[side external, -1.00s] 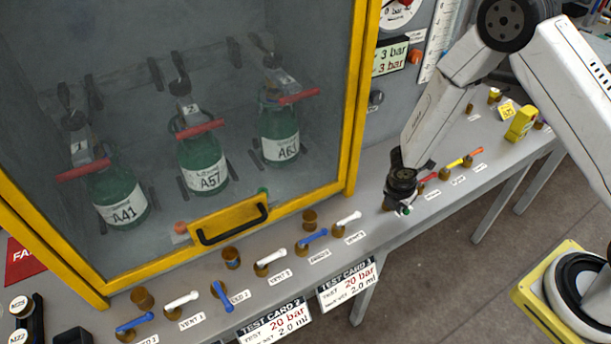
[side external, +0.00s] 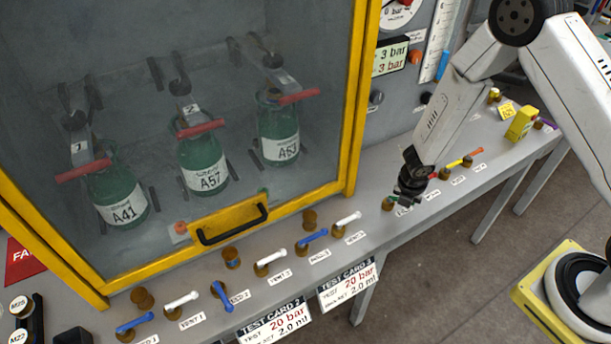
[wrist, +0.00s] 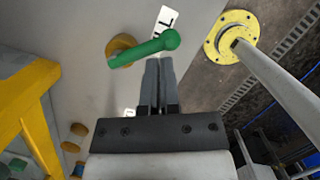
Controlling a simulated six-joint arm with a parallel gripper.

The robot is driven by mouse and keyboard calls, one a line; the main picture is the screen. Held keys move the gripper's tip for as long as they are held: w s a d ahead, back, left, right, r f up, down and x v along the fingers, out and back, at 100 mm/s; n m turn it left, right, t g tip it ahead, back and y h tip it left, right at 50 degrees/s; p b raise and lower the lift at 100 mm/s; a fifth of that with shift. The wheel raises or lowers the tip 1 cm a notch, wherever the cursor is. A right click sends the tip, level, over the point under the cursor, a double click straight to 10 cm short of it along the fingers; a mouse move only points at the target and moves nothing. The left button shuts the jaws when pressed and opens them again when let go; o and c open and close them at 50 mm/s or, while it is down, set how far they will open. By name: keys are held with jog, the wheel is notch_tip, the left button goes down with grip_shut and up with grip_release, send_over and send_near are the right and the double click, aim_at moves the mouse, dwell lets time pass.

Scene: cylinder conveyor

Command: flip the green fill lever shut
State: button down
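The green fill lever (wrist: 145,50) shows in the wrist view, with its round knob end to the right and its brass base (wrist: 119,46) at the left. It lies just beyond my fingertips, with a small gap visible in that view. In the side view, its brass base (side external: 387,204) stands on the bench just left of my gripper (side external: 406,199), and most of the green handle is hidden. My gripper (wrist: 158,62) has its two fingers together, with nothing seen between them.
The grey bench (side external: 365,240) carries a row of white and blue levers to the left and red and yellow levers to the right. A yellow-framed cabinet (side external: 356,110) with green bottles stands behind on the left. Test cards (side external: 347,283) hang at the front edge.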

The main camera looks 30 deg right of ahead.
jog(key=shift+w+d, duration=0.25)
jog(key=shift+d, duration=0.45)
jog(key=shift+w+d+n+t, duration=0.15)
jog(key=shift+w+d+n, duration=0.05)
jog(key=shift+n, duration=0.4)
jog(key=shift+w+d+n+t, duration=0.15)
jog(key=shift+d+n, duration=0.05)
jog(key=shift+n, duration=0.4)
jog(key=shift+w+d+n+y, duration=0.2)
jog(key=shift+w+n+y, duration=0.15)
jog(key=shift+n, duration=0.75)
jog(key=shift+s, duration=0.35)
jog(key=shift+s+r, duration=0.2)
jog(key=shift+s, duration=0.6)
jog(key=shift+s+r, duration=0.15)
jog(key=shift+s, duration=0.65)
jog(key=d+v, duration=0.1)
jog(key=v, duration=0.8)
jog(key=shift+s+r, duration=0.4)
jog(key=shift+d+r, duration=0.1)
jog(key=shift+r, duration=0.1)
